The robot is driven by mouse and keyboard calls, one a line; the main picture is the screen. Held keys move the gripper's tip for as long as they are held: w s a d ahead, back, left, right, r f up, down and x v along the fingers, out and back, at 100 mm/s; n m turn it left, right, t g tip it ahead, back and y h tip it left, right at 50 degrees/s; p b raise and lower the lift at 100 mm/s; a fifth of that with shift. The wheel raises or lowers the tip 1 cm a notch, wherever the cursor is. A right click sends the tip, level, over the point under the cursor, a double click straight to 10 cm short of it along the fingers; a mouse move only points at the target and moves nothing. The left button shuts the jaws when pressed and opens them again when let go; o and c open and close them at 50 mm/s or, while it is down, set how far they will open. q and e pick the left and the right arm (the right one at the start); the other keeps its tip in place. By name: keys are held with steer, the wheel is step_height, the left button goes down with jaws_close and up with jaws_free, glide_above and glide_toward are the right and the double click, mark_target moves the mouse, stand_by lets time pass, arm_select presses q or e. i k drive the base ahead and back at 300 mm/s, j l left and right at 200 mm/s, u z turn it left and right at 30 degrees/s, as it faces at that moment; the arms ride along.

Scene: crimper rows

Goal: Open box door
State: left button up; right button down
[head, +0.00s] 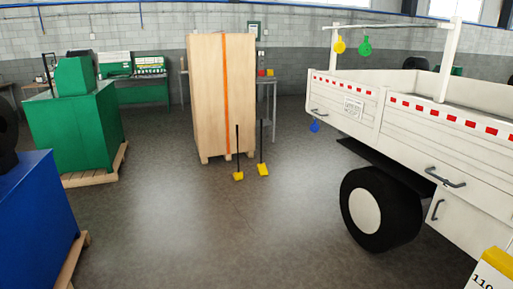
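A tall light-wood box (208,100) stands upright on low feet in the middle background. A vertical orange strap (226,100) runs down its front. I cannot make out a door or handle on it. At the right, a white box (462,217) with a dark handle (437,210) hangs under a white truck bed (440,140). Its front panel looks closed, and the picture edge cuts it off. Neither of my grippers is in view.
Two black poles with yellow feet (238,176) (263,170) stand before the wooden box. Green machines (70,125) and a blue cabinet (35,215) stand left. A black wheel (382,210) is under the truck bed. The central grey floor is clear.

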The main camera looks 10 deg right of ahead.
mark_target(473, 230)
steer(key=i+z, duration=0.2)
steer(key=i, duration=0.4)
steer(key=i+z, duration=0.25)
steer(key=i, duration=0.3)
steer(key=i+j+z, duration=0.2)
steer(key=i, duration=0.35)
steer(key=i+l+z, duration=0.1)
steer(key=i+z, duration=0.2)
steer(key=z, duration=0.2)
steer(key=i+z, duration=0.25)
steer(key=z, duration=0.2)
steer(key=i+j+z, duration=0.1)
steer(key=i+z, duration=0.2)
steer(key=z, duration=0.2)
steer(key=i+j+z, duration=0.25)
steer(key=z, duration=0.2)
